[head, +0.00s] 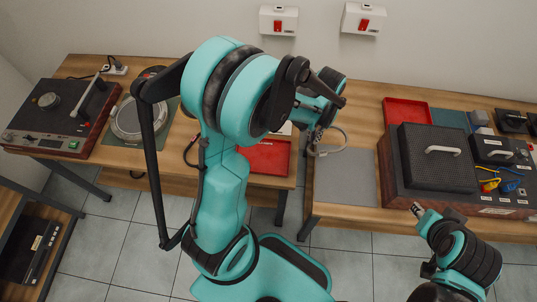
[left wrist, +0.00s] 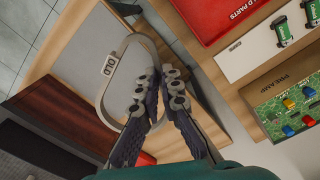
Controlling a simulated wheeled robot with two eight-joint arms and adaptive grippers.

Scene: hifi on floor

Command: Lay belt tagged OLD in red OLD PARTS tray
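The belt (head: 338,142) is a pale grey loop with a white tag reading OLD (left wrist: 111,63). My left gripper (head: 316,136) is shut on one side of the belt and holds it up near the gap between the two tables. In the left wrist view its fingers (left wrist: 160,82) close around the belt's edge, partly hiding it. The red OLD PARTS tray (head: 266,158) lies on the left table, left of the gripper; it also shows in the left wrist view (left wrist: 208,22). My right gripper (head: 418,210) is near the right table's front edge, its fingers too small to judge.
A grey mat (head: 345,178) lies on the right table beside a dark hi-fi unit (head: 432,160). Another red tray (head: 406,112) is behind that unit. A white tray (left wrist: 270,45) and a green preamp board (left wrist: 290,105) adjoin the OLD PARTS tray.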

